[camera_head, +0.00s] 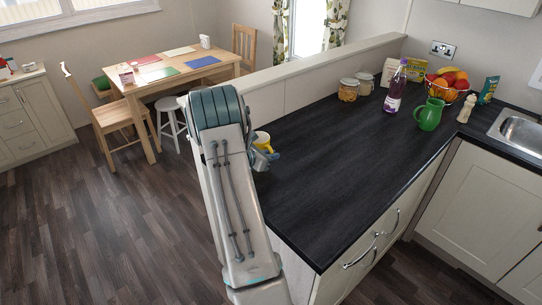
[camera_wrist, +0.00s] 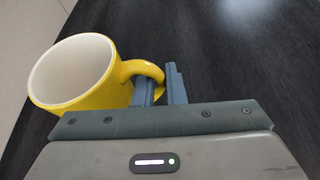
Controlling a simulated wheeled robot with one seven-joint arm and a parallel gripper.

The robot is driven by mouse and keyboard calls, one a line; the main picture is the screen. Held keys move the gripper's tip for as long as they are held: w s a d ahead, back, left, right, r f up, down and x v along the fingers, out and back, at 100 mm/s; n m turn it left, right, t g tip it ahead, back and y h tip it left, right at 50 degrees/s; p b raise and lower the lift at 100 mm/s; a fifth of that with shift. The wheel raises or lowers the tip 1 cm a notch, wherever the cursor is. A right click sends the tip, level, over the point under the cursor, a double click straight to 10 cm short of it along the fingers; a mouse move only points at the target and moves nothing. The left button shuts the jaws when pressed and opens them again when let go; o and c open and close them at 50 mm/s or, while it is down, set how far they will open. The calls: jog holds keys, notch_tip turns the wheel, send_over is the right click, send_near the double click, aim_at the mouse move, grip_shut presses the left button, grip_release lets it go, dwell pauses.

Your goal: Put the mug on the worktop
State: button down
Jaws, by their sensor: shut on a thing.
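A yellow mug with a white inside (camera_wrist: 82,75) shows large at the left in the wrist view, its mouth tilted toward the camera. My gripper (camera_wrist: 160,88) is shut on the mug's handle. In the head view the mug (camera_head: 262,138) shows small beside my arm, at the left edge of the dark worktop (camera_head: 330,160). My gripper (camera_head: 268,154) is just below it there, partly hidden by my arm. I cannot tell whether the mug touches the worktop.
A green jug (camera_head: 429,115), a purple bottle (camera_head: 396,88), a fruit bowl (camera_head: 447,90) and jars (camera_head: 348,90) stand at the worktop's far end. The middle and front of the worktop are clear. A low ledge (camera_head: 290,75) borders its back left side.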

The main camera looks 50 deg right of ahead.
jog(key=shift+f+b, duration=0.4)
jog(key=shift+b, duration=0.2)
jog(key=c, duration=1.4)
grip_release()
jog(key=shift+a, duration=0.1)
